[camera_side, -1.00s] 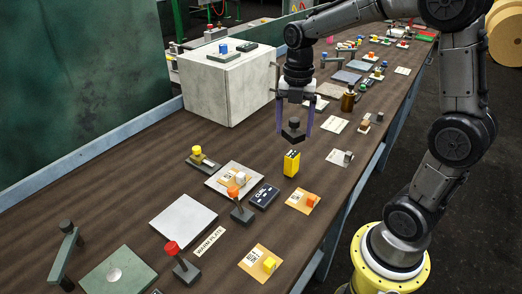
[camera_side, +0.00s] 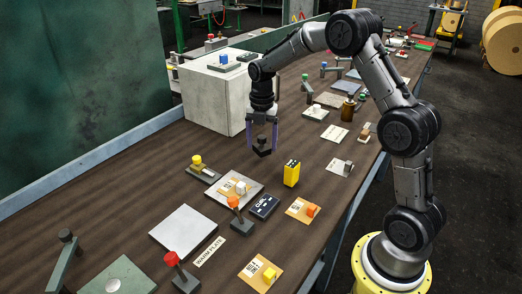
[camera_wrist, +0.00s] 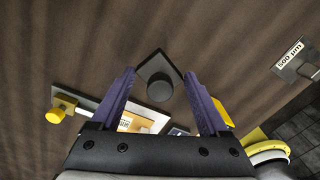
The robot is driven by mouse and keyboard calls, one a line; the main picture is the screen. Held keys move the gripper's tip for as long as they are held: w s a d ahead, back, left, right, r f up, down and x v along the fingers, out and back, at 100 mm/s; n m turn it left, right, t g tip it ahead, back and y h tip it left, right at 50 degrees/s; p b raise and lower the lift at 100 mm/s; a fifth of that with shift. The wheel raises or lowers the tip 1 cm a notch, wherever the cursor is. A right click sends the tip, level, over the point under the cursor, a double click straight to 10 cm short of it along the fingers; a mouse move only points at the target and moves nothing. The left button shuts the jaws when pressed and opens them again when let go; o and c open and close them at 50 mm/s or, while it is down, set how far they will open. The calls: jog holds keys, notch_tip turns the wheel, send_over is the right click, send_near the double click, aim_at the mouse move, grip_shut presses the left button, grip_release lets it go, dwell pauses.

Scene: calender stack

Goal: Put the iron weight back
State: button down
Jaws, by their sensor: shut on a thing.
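My gripper (camera_side: 262,140) has purple fingers and is shut on the iron weight (camera_side: 262,148), a dark block with a round knob. It holds the weight above the brown table, in front of the white box. In the wrist view the weight (camera_wrist: 158,84) shows between the fingertips (camera_wrist: 158,80), its square base turned to a diamond. How high it hangs is hard to tell. A light plate (camera_side: 215,189) with an orange card and a white cube on it lies in front of the weight. A bare grey plate (camera_side: 184,227) is labelled "WARM PLATE".
The large white box (camera_side: 212,95) stands behind the gripper. A yellow block (camera_side: 291,173) stands upright to the right. A yellow-knobbed lever (camera_side: 198,163), orange-knobbed lever (camera_side: 236,204) and dark labelled box (camera_side: 264,206) are nearby. Orange cards (camera_side: 302,211) lie along the front.

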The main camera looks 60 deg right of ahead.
aim_at(261, 145)
jog(key=shift+w+d+f, duration=0.1)
jog(key=shift+w+f, duration=0.2)
jog(key=shift+f, duration=1.4)
jog(key=shift+f, duration=0.1)
grip_release()
jog(key=shift+s+f, duration=0.1)
jog(key=shift+f, duration=0.05)
